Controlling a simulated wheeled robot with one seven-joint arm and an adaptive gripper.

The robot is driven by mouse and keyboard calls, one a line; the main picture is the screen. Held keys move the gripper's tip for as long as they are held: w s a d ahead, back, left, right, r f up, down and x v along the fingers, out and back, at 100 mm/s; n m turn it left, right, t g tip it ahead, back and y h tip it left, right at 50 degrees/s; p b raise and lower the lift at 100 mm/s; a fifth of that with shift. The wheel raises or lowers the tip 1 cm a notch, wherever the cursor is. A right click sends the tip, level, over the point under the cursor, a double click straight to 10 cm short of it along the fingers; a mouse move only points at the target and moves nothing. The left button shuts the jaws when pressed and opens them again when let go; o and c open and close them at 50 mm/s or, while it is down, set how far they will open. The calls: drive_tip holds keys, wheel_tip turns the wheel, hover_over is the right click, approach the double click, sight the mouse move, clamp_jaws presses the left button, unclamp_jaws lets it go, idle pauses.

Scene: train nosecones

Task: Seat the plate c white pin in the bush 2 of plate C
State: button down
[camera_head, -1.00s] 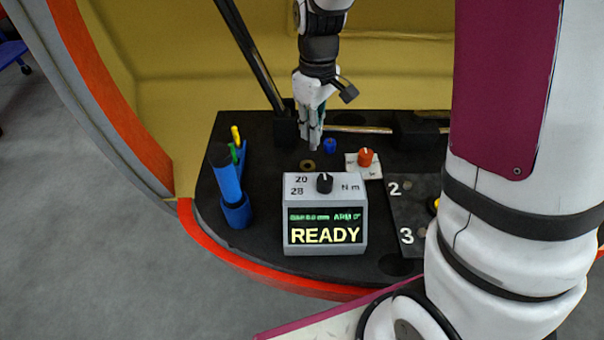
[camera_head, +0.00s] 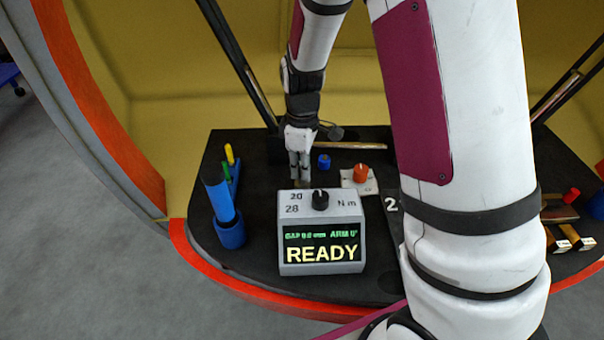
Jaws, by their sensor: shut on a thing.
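My gripper (camera_head: 300,178) points straight down over the black table, behind the grey READY box. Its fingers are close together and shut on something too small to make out. A brass ring (camera_head: 303,184) shows in part at the fingertips; I cannot tell whether they touch it. I cannot make out a white pin; the fingers may hide it. A dark plate marked 2 (camera_head: 392,205) lies right of the box, mostly hidden by my arm. No bush on it can be made out, and no letter C shows.
The READY box (camera_head: 322,232) stands in front of my gripper. A blue cylinder (camera_head: 323,162) and an orange knob (camera_head: 361,173) on a white base are just right. A blue tool (camera_head: 221,195) stands left.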

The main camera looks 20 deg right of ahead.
drive_tip(key=shift+f, duration=0.9)
drive_tip(key=shift+f, duration=0.2)
drive_tip(key=c, duration=1.6)
unclamp_jaws()
drive_tip(key=shift+c, duration=0.2)
